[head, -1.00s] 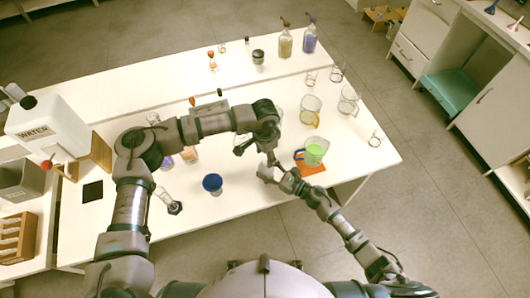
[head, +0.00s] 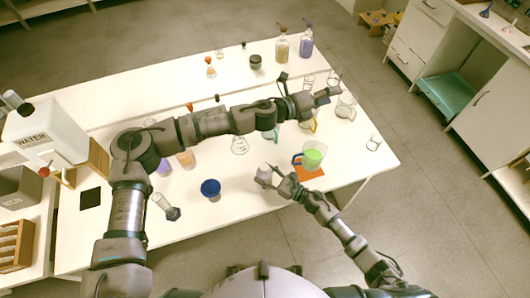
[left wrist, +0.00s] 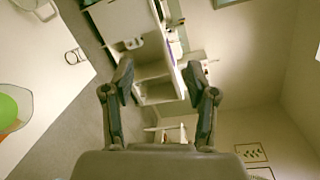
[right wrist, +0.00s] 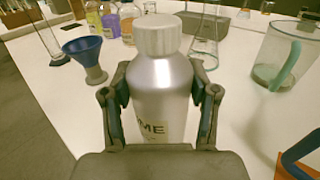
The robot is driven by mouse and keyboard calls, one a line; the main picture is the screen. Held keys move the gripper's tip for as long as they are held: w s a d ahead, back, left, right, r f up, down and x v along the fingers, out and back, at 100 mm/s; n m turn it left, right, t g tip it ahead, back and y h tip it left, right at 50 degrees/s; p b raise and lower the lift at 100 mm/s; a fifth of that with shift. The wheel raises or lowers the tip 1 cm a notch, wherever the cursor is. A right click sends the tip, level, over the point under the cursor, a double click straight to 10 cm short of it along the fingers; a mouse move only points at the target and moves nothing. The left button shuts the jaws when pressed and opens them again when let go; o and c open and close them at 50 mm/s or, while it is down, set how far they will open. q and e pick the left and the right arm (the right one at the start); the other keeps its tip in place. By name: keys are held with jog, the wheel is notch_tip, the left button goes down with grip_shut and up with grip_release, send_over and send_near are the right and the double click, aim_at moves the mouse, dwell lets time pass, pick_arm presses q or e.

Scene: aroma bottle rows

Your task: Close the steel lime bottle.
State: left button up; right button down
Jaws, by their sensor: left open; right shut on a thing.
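The steel lime bottle (right wrist: 160,95) stands upright in the right wrist view, with part of its label visible. A white ribbed cap (right wrist: 157,35) sits on its top. My right gripper (right wrist: 160,88) is shut around the bottle's body. In the head view the bottle (head: 263,174) is small, at the tip of my right gripper (head: 277,178), near the table's front edge. My left gripper (head: 334,91) is away from the bottle, above the right part of the table. In the left wrist view its fingers (left wrist: 160,80) are spread with nothing between them.
A jug of green liquid (head: 312,157) stands on an orange mat (head: 311,175) just right of the bottle. A blue funnel (head: 210,188) is to its left. Glass beakers (head: 346,108) stand near my left gripper. Corked bottles (head: 282,46) are at the back.

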pick_arm(q)
jog(key=w+a+f+n+t+y, duration=0.3)
jog(key=w+a+n+y, duration=0.15)
jog(key=n, duration=0.75)
pick_arm(e)
jog(key=shift+f, duration=0.1)
pick_arm(q)
jog(key=n+g+y, duration=1)
jog(key=n+y, duration=0.1)
jog(key=n, duration=1.6)
send_over(265, 167)
notch_tip(265, 167, down, 14)
jog(key=shift+f, duration=0.1)
jog(key=shift+f, duration=4)
jog(key=shift+c, duration=0.2)
